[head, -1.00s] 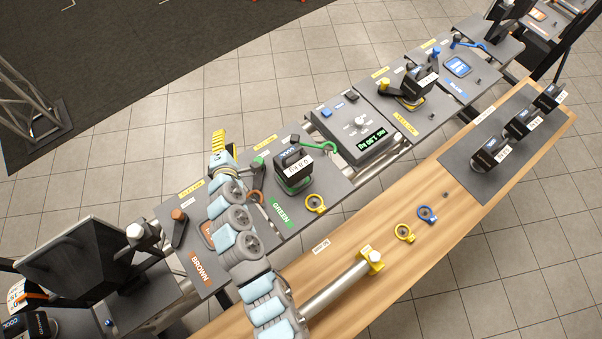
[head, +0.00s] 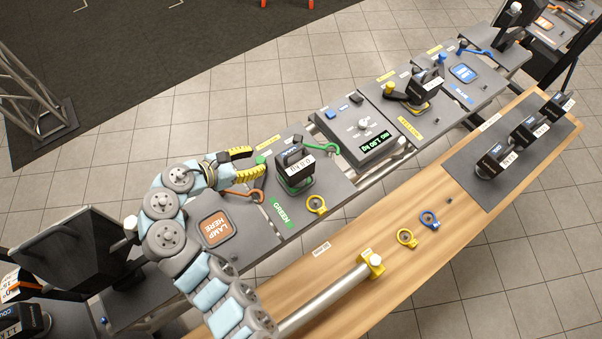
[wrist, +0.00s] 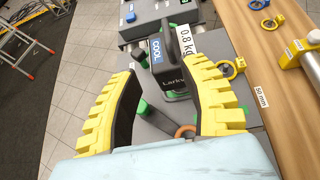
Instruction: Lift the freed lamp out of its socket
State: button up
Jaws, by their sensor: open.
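The black lamp (head: 294,158) with a "COOL" label and a white weight tag sits in the green-rimmed socket of the GREEN plate (head: 272,215). In the wrist view the lamp (wrist: 172,72) is upright, just beyond my fingertips, its tag reading 0.8 kg. A green hooked lever (head: 322,147) points away from the lamp to the right. My gripper (head: 258,160) is open and empty, to the left of the lamp and apart from it. In the wrist view its yellow fingers (wrist: 163,66) spread to either side of the lamp's line. A green knob (wrist: 143,107) shows between them.
Left of the lamp, the BROWN plate has an empty "LAMP HERE" pad (head: 215,228) and a brown hooked lever (head: 243,193). A grey display box (head: 355,130) stands to the right. The wooden bench (head: 385,235) in front carries a yellow ring (head: 407,237) and a blue ring (head: 429,219).

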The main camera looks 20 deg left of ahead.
jog(key=p, duration=0.2)
send_near(298, 150)
jog(key=x, duration=0.4)
jog(key=f+x, duration=0.1)
jog(key=x, duration=0.2)
jog(key=shift+a, duration=0.4)
jog(key=shift+p+x, duration=0.7)
jog(key=shift+x, duration=1.9)
jog(key=shift+s+d, duration=0.1)
jog(key=shift+d, duration=0.1)
grip_shut()
jog(key=shift+r, duration=0.1)
